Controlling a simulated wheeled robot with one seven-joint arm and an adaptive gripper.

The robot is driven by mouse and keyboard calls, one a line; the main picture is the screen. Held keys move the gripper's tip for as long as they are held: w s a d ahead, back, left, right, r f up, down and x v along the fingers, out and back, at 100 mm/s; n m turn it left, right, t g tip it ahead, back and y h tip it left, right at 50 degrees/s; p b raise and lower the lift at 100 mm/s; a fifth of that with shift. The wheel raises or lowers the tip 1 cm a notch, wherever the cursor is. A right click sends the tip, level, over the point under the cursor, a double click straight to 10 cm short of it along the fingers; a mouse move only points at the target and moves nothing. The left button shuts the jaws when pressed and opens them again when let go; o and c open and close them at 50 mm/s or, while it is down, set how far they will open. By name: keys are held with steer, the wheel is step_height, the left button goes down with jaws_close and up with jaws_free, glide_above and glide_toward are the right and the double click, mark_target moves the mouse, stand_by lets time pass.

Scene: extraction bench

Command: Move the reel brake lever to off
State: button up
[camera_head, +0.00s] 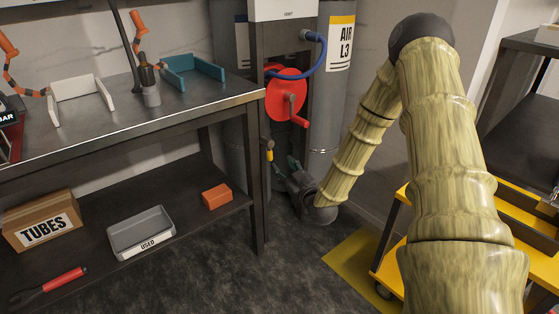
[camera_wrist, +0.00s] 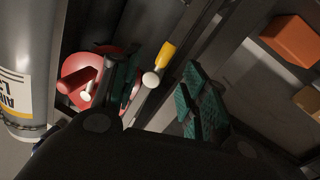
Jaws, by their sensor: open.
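The red hose reel (camera_head: 283,98) hangs on a dark upright frame, with a blue hose and a red crank handle (camera_head: 300,122). Part of the red reel (camera_wrist: 78,70) shows at the left of the wrist view. The brake lever (camera_head: 269,154), with a yellow band and a pale round knob, is below the reel. In the wrist view its yellow part (camera_wrist: 166,54) and knob lie between my green-padded fingers. My gripper (camera_head: 291,166) is open beside the lever; the wrist view shows its spread fingers (camera_wrist: 161,82). Contact is not visible. Off markings are not readable.
A metal workbench (camera_head: 150,126) stands left, with a lower shelf holding a grey tray (camera_head: 142,232), an orange block (camera_head: 216,196) and a TUBES box (camera_head: 42,220). A grey AIR L3 cylinder (camera_head: 333,110) stands behind my arm. A yellow cart (camera_head: 394,258) is at right.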

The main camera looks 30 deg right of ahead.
steer(key=s+a+f+g+y, duration=0.1)
steer(key=s+a+f+g, duration=0.2)
steer(key=f, duration=0.7)
steer(key=s+a+f+g+y+b, duration=0.1)
steer(key=s+a+f+g, duration=0.3)
steer(key=s+a+f, duration=0.4)
steer(key=shift+a+f, duration=0.95)
steer(key=shift+a, duration=0.85)
steer(key=shift+b, duration=0.3)
steer(key=s+a+f+m+g, duration=0.1)
steer(key=s+a+f+g, duration=0.3)
steer(key=s, duration=0.7)
steer(key=s+a+f+g, duration=0.3)
steer(key=s+a+f, duration=0.15)
steer(key=s, duration=0.55)
steer(key=s+a+f+m+g, duration=0.1)
steer(key=s+a+f+g, duration=0.3)
steer(key=s, duration=0.7)
step_height(320, 180, up, 36)
steer(key=p, duration=3.6)
steer(key=shift+d, duration=0.25)
